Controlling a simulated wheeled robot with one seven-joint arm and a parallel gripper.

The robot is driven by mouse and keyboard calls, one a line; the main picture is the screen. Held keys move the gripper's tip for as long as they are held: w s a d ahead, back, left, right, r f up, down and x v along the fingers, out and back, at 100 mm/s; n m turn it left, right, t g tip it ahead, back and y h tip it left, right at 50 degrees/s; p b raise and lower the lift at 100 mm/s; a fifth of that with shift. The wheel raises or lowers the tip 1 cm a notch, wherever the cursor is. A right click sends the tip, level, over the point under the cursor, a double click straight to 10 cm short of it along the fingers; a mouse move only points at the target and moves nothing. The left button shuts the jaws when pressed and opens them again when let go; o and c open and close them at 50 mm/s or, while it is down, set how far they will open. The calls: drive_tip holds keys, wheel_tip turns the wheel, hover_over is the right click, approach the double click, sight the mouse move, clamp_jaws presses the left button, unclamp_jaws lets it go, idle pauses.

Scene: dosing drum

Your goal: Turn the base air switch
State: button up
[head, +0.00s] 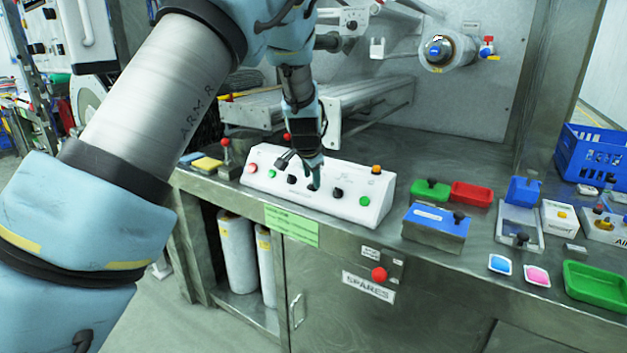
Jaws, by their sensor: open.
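A white sloped control box (270,188) sits on the steel counter, with several black knobs and coloured buttons on its face. My gripper (313,182) points down at the middle of this box, its fingertips at or just over a dark knob that they partly hide. I cannot tell whether they touch it. The gripper is open, with nothing visible held. A black knob (337,193) shows just right of the fingertips. The labels on the box are too small to read, so I cannot tell which knob is the base air switch.
A green tray (430,189), red tray (472,194) and blue-topped box (437,229) stand to the right. A white box (606,229) with lettering beginning "AI" is cut off at the right edge. A red knob (379,274) protrudes from the cabinet front. A metal rail (370,100) lies behind my gripper.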

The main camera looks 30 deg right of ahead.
sight(312, 185)
drive_tip(key=shift+x, duration=1.7)
drive_tip(key=shift+a, duration=0.15)
clamp_jaws()
